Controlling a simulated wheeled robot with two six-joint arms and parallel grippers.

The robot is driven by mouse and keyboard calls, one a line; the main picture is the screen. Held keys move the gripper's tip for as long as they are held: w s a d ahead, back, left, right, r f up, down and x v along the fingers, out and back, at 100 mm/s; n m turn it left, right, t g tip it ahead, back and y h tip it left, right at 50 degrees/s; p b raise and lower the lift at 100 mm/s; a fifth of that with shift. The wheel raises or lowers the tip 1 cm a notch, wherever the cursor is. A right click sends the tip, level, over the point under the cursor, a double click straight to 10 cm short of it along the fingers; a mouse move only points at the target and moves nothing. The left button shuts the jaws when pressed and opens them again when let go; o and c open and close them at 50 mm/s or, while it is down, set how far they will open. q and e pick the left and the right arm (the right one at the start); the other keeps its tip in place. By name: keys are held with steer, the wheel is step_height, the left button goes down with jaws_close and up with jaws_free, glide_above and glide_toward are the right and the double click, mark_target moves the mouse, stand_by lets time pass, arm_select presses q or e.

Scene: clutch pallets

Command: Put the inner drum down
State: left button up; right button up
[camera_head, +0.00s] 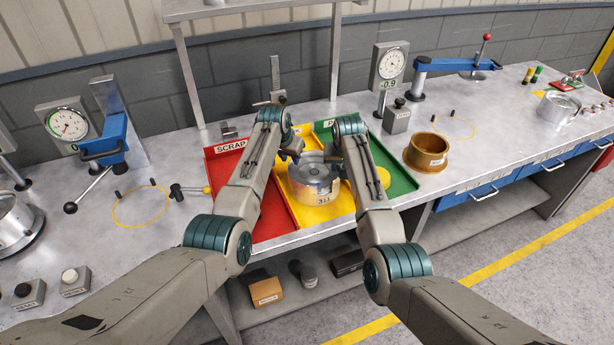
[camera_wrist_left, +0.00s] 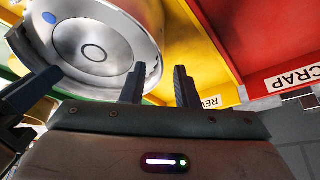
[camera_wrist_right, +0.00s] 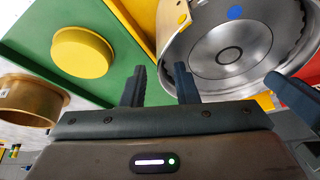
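The silver inner drum (camera_head: 316,194), marked with a number on its side, stands upright over the yellow tray (camera_head: 333,212), seemingly resting in it. Its round face also shows in the left wrist view (camera_wrist_left: 95,42) and the right wrist view (camera_wrist_right: 232,52). My left gripper (camera_head: 294,158) is at its left rim; its fingers (camera_wrist_left: 160,85) are parted, with one over the drum's edge and one outside it. My right gripper (camera_head: 338,162) is at its right rim, its fingers (camera_wrist_right: 158,85) parted likewise. Neither visibly clamps the wall. The fingertips' contact is unclear.
A red SCRAP tray (camera_head: 222,160) lies left of the yellow tray and a green tray (camera_head: 396,180) right, holding a yellow disc (camera_wrist_right: 82,58). A bronze ring (camera_head: 427,152) stands further right. A hammer (camera_head: 180,190) lies left. Dial gauges (camera_head: 390,64) stand behind. Yellow-outlined circles on the bench are clear.

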steer(key=shift+s+r, duration=0.25)
steer(key=shift+r, duration=0.3)
arm_select(q)
steer(key=v, duration=1.1)
steer(key=shift+s+r, duration=0.25)
arm_select(e)
steer(key=v, duration=1.1)
steer(key=shift+d, duration=0.1)
